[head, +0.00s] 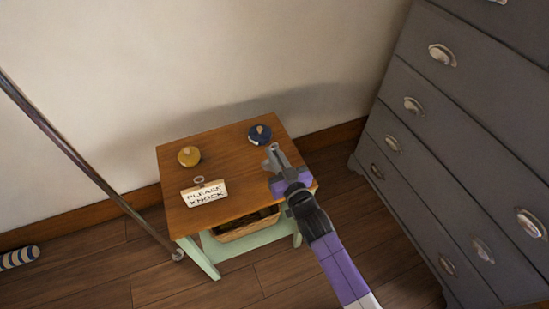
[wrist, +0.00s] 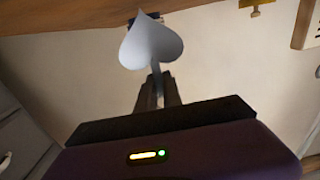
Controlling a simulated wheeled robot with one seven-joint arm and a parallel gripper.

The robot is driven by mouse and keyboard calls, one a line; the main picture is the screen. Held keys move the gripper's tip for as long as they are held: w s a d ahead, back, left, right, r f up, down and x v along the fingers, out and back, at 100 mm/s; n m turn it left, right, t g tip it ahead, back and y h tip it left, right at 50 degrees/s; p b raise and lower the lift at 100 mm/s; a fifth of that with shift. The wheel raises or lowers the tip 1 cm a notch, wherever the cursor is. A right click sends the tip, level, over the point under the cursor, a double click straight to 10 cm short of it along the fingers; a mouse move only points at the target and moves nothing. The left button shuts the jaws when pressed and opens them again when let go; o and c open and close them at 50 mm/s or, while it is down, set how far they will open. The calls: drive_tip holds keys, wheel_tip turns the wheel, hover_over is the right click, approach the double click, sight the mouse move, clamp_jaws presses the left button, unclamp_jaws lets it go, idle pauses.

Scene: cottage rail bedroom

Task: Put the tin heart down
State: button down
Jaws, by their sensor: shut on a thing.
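The tin heart (wrist: 151,42) is a plain grey, flat heart held at the tips of my gripper (wrist: 158,88) in the wrist view. In the head view my gripper (head: 272,165) is shut on it over the right part of a small wooden-topped table (head: 232,165). The heart shows there only as a small grey shape, seen nearly edge-on. I cannot tell how far it is above the tabletop.
A dark blue round object (head: 259,134) stands at the table's back right, close beyond the gripper. A yellow knob-like object (head: 189,156) and a "PLEASE KNOCK" sign (head: 204,194) occupy the left. The middle is bare. A grey dresser (head: 440,130) stands right.

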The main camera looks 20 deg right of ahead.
drive_tip(key=shift+f, duration=0.15)
drive_tip(key=shift+f, duration=0.15)
drive_tip(key=c, duration=1.5)
unclamp_jaws()
drive_tip(key=shift+r, duration=0.2)
drive_tip(key=s, duration=1.2)
drive_tip(key=shift+d, duration=0.15)
